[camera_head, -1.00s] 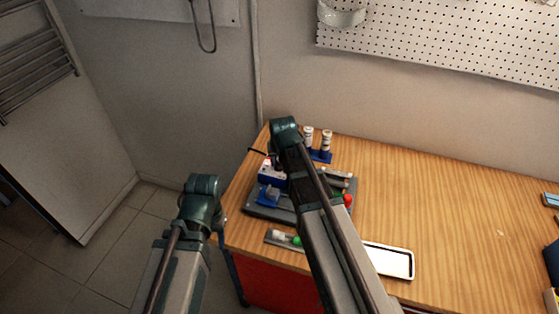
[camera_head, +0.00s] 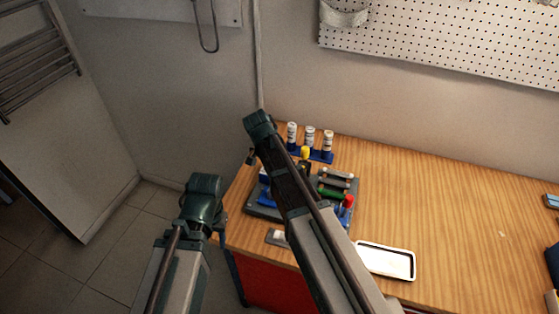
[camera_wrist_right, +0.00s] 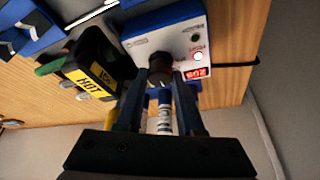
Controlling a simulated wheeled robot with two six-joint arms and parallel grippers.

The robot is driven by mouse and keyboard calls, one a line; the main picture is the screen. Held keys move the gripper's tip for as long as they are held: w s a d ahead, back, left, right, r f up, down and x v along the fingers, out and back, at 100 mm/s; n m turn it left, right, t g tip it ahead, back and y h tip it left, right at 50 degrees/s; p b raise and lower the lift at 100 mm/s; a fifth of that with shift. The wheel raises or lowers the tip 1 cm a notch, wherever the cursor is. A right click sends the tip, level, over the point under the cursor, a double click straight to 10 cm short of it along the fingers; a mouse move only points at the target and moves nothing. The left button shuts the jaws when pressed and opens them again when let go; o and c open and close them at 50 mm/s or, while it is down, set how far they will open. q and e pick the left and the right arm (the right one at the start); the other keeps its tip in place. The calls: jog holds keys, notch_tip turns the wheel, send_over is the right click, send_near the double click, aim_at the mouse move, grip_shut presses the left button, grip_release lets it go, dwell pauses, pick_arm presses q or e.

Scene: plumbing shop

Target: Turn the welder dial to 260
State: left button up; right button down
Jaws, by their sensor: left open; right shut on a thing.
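The welder control box (camera_wrist_right: 165,36) is white and blue, with a small red display (camera_wrist_right: 196,73) whose digits I cannot read surely and a lit red lamp. Its black dial (camera_wrist_right: 159,66) sits between the fingertips of my right gripper (camera_wrist_right: 160,80), which is shut on it. In the head view my right arm covers most of the box; only a bit of it (camera_head: 264,174) shows at the bench's left end. My left gripper (camera_head: 219,226) is open, apart from the welder, beside the bench's left edge; its fingers are mostly hidden.
A black part with a yellow HOT label (camera_wrist_right: 96,80) is close beside the dial. White bottles in a blue rack (camera_head: 310,137) stand behind. A grey tray (camera_head: 262,211) holds fittings.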

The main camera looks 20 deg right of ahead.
jog(key=shift+m+g, duration=0.3)
jog(key=shift+m, duration=0.5)
jog(key=c, duration=0.5)
grip_release()
jog(key=shift+c, duration=0.2)
jog(key=shift+a+r, duration=0.1)
jog(key=p+v, duration=1.2)
jog(key=v, duration=0.1)
jog(key=shift+a+r+p, duration=0.2)
jog(key=shift+a+p, duration=0.05)
jog(key=shift+p, duration=0.15)
jog(key=shift+w, duration=0.1)
